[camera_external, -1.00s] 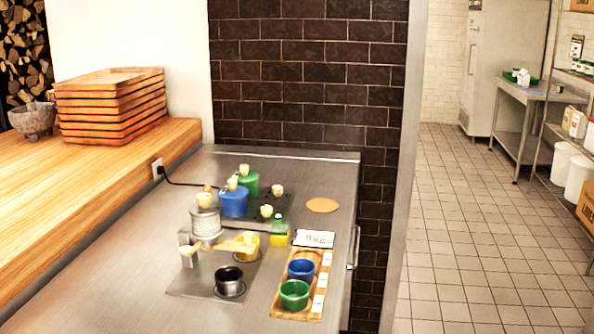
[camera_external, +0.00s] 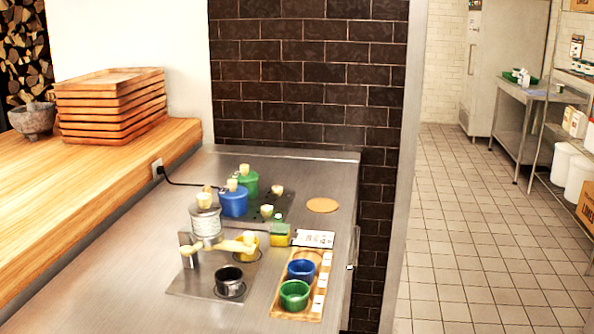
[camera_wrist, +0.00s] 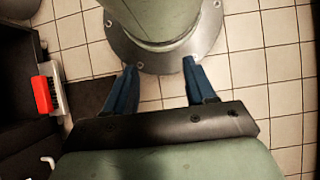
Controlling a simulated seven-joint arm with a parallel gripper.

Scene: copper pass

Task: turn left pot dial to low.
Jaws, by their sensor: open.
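A blue pot (camera_external: 233,203) and a green pot (camera_external: 248,184), each with a cream lid knob, stand on a dark hob plate (camera_external: 285,207) in the external view. Two cream dials sit on the right part of that plate, a far dial (camera_external: 277,190) and a near dial (camera_external: 267,211). Which one is the left pot's dial, and its setting, I cannot tell. My gripper (camera_wrist: 160,66) shows only in the wrist view. Its two blue fingers are spread apart with nothing between them, over tiled floor and my own base, away from the dials.
Nearer stand a tall grey canister (camera_external: 206,223), a yellow cup (camera_external: 249,242), a black pot (camera_external: 229,282) and a green-yellow sponge (camera_external: 280,233). A wooden tray (camera_external: 275,308) holds blue and green bowls. The steel counter's front left (camera_external: 130,265) is bare.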

